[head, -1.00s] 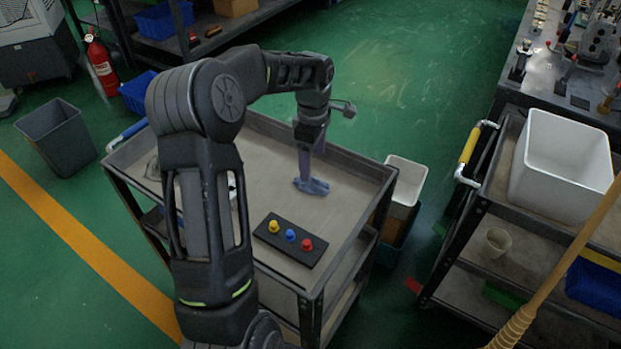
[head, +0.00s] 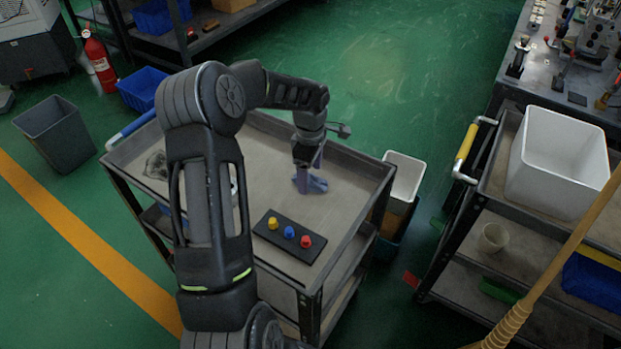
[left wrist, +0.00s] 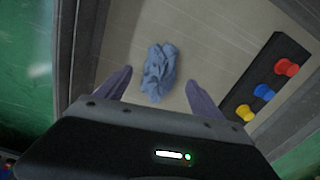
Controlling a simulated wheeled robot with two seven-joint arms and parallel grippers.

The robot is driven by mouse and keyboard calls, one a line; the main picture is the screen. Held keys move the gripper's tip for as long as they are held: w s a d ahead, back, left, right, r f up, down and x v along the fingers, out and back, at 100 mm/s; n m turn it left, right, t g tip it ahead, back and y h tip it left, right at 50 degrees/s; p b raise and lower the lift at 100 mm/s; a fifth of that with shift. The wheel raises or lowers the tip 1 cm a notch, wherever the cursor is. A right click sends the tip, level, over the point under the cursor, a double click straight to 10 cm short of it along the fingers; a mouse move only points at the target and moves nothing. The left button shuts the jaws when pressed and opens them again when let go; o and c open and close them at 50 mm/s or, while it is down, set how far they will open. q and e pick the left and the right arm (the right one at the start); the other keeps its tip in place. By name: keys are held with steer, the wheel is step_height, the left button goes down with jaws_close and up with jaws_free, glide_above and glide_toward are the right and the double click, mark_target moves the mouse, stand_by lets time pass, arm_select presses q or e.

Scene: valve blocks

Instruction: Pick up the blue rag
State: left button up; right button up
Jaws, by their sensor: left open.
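The blue rag (head: 316,184) lies crumpled on the top of the grey cart (head: 345,205). In the left wrist view the rag (left wrist: 159,72) lies between and just beyond the two fingers. My left gripper (head: 308,178) points down over the rag, and its fingers hide part of it in the head view. In the left wrist view the left gripper (left wrist: 157,95) is open, with one finger on each side of the rag and nothing held. I cannot tell whether the fingertips touch the cart top. My right gripper is not in view.
A black block (head: 290,238) with yellow, blue and red knobs sits on the cart in front of the rag. A dark grey crumpled item (head: 157,165) lies at the cart's left. The cart has a raised rim. A white bin (head: 404,176) stands beyond its right side.

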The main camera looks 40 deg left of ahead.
arm_select(q)
steer(key=shift+f, duration=0.65)
steer(key=shift+c, duration=0.3)
steer(key=c, duration=1.4)
